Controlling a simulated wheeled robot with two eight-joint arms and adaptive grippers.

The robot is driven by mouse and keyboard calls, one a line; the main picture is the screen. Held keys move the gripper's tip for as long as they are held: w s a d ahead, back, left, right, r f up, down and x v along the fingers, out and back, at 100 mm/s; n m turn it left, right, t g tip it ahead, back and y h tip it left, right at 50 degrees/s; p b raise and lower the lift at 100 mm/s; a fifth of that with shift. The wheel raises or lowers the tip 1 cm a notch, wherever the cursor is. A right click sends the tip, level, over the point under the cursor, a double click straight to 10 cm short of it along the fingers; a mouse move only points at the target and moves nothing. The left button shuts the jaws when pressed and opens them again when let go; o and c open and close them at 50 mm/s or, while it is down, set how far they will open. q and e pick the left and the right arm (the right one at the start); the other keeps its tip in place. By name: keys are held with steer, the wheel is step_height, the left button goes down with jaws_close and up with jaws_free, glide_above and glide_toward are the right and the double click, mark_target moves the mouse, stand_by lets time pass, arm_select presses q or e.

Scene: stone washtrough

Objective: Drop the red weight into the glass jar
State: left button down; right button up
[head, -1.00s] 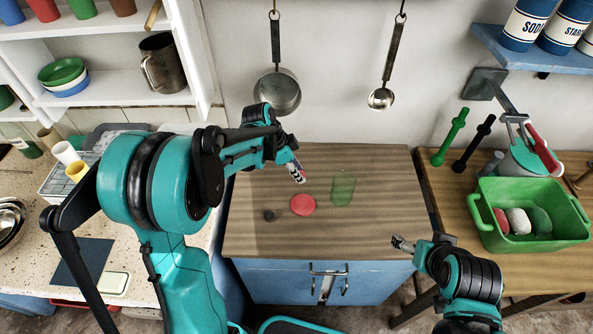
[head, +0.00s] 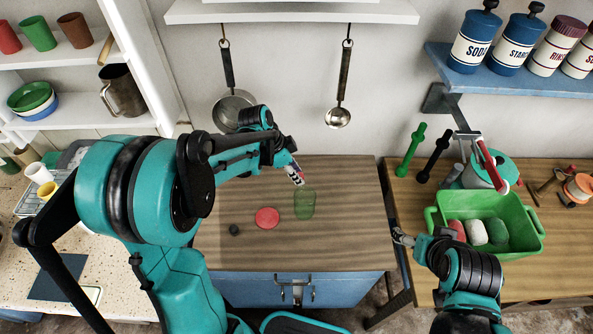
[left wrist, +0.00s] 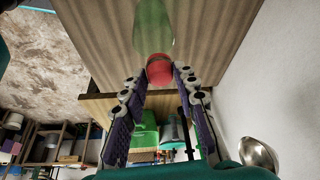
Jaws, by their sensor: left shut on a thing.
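My left gripper (head: 299,182) is shut on the red weight (left wrist: 158,68), which shows between its fingertips in the left wrist view. In the head view the weight is too small to make out clearly at the fingertips. The green-tinted glass jar (head: 304,204) stands on the wooden worktop, just below the gripper's tip in the head view. The jar also shows beyond the weight in the left wrist view (left wrist: 152,22). The weight's height above the worktop is hard to tell. My right gripper (head: 402,238) is at the worktop's right, its fingers too small to read.
A flat red disc (head: 267,218) and a small dark piece (head: 234,230) lie on the worktop (head: 345,235) left of the jar. A pan (head: 233,108) and a ladle (head: 338,117) hang behind. A green tub (head: 488,250) stands on the right-hand table. The worktop's right part is clear.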

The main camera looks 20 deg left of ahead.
arm_select(q)
steer(key=b+x, duration=0.1)
steer(key=x, duration=0.1)
steer(key=shift+s+a+f, duration=0.1)
steer(key=shift+f, duration=0.3)
steer(key=shift+a+f+b, duration=0.15)
steer(key=shift+f+b, duration=0.1)
steer(key=shift+b, duration=0.05)
steer(key=c, duration=1.1)
jaws_free()
steer(key=v, duration=1.2)
